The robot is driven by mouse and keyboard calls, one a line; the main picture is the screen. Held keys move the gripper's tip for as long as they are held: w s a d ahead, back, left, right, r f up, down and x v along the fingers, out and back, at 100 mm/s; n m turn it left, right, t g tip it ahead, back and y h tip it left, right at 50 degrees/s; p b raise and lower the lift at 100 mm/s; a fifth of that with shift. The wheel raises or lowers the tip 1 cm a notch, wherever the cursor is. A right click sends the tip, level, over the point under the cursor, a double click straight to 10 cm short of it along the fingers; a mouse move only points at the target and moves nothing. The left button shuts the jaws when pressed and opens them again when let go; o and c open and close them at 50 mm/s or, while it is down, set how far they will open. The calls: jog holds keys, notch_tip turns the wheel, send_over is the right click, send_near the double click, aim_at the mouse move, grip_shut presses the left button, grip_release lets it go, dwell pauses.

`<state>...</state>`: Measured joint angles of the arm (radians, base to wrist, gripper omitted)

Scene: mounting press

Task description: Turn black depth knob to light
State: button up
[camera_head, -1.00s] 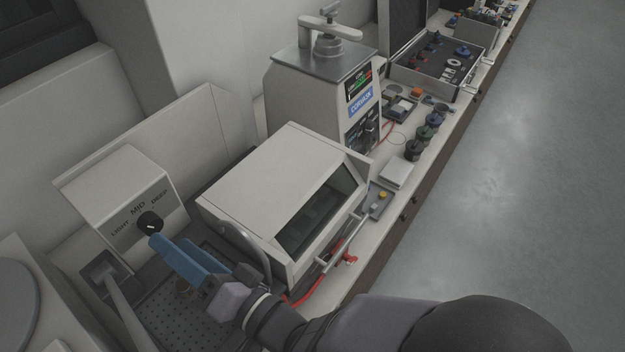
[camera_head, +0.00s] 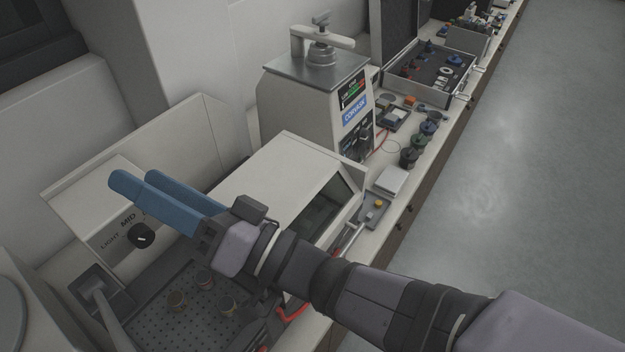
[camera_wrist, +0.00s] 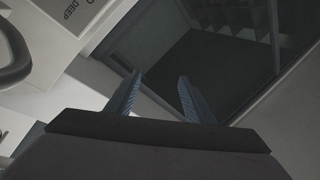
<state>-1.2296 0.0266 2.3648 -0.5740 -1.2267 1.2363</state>
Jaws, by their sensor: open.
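The black depth knob (camera_head: 141,235) sits on the sloped front of a pale control box (camera_head: 80,200). It has a small white mark, too small to read its pointing surely. The LIGHT and MID labels show above it to the left; the DEEP label is mostly covered by my gripper. My gripper (camera_head: 138,180) has two blue fingers, open and empty. In the head view they lie across the box above the knob, apart from it.
A pale cabinet with a dark window (camera_head: 285,185) stands right of the box. A perforated dark plate (camera_head: 200,315) with several small round pieces lies below. A grey lever (camera_head: 103,300) stands at lower left. A press (camera_head: 315,105) stands behind.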

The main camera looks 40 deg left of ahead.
jog(key=w+d+f+m+t+h, duration=0.1)
jog(key=w+d+f+t+h, duration=0.2)
jog(key=w+f, duration=0.2)
jog(key=w+d+f+m+t+h, duration=0.1)
jog(key=w+d+f+t+h, duration=0.2)
jog(key=w, duration=0.8)
jog(key=w+d+f+m+t+h, duration=0.2)
jog(key=w+f+t, duration=0.2)
jog(key=w+f, duration=0.3)
jog(key=shift+w+d+f+t+h+b, duration=0.15)
jog(key=shift+w+d+t+h+b, duration=0.2)
jog(key=shift+w, duration=0.25)
jog(key=shift+w+d+f+t+h, duration=0.25)
jog(key=shift+w+d+f+h, duration=0.1)
jog(key=shift+w+d+f, duration=0.2)
jog(key=shift+s+r, duration=0.1)
jog(key=shift+r, duration=0.05)
